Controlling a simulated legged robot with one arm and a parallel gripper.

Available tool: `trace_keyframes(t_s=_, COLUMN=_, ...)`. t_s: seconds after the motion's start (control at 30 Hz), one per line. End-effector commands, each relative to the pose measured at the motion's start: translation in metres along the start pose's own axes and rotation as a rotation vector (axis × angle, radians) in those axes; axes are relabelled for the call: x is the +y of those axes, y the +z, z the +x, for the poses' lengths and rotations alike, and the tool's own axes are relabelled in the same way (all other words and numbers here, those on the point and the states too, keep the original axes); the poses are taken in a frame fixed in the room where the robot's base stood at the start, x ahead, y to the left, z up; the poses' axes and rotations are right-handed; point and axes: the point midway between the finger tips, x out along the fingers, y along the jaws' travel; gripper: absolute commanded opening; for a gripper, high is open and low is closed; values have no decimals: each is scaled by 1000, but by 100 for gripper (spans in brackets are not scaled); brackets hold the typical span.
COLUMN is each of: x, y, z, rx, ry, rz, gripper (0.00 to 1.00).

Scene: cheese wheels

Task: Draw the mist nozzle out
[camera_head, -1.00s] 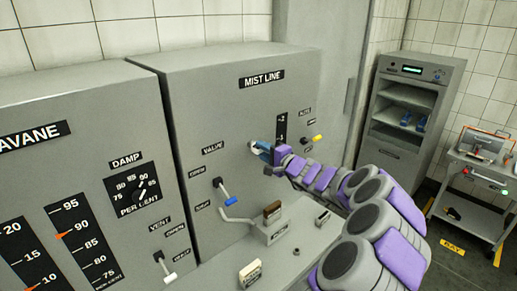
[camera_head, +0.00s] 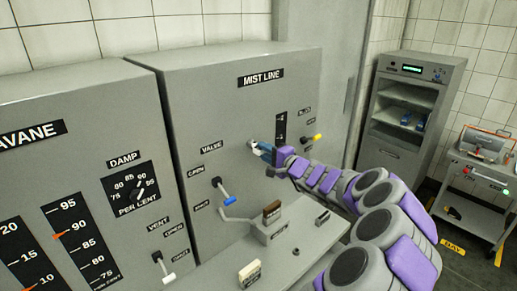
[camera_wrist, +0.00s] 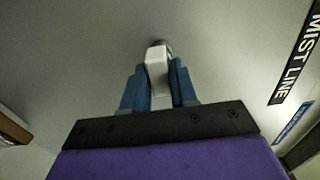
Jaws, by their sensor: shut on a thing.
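The mist nozzle (camera_wrist: 157,70) is a pale block between my fingers in the wrist view, with a dark round part at its far end against the grey panel. In the head view its pale end (camera_head: 253,144) shows at the face of the MIST LINE cabinet (camera_head: 225,110). My gripper (camera_head: 263,150) has blue fingers shut on the nozzle from both sides; it also shows in the wrist view (camera_wrist: 158,85). Whether the nozzle's far end is still inside the panel cannot be told. The fingers hide part of it.
The valve lever (camera_head: 226,197) with a blue end is left of and below my gripper. A yellow-tipped lever (camera_head: 313,138) is to its right. A brown-topped block (camera_head: 272,211) stands on the ledge below. A shelf cabinet (camera_head: 405,110) and a cart (camera_head: 478,185) stand at right.

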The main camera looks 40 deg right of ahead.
Motion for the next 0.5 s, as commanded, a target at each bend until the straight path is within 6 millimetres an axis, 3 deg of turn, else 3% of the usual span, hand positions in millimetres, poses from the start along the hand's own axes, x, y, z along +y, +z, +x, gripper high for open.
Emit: trace_keyframes(t_s=0.5, x=1, y=-2, z=-14, rx=-1, ry=0, rz=2, gripper=0)
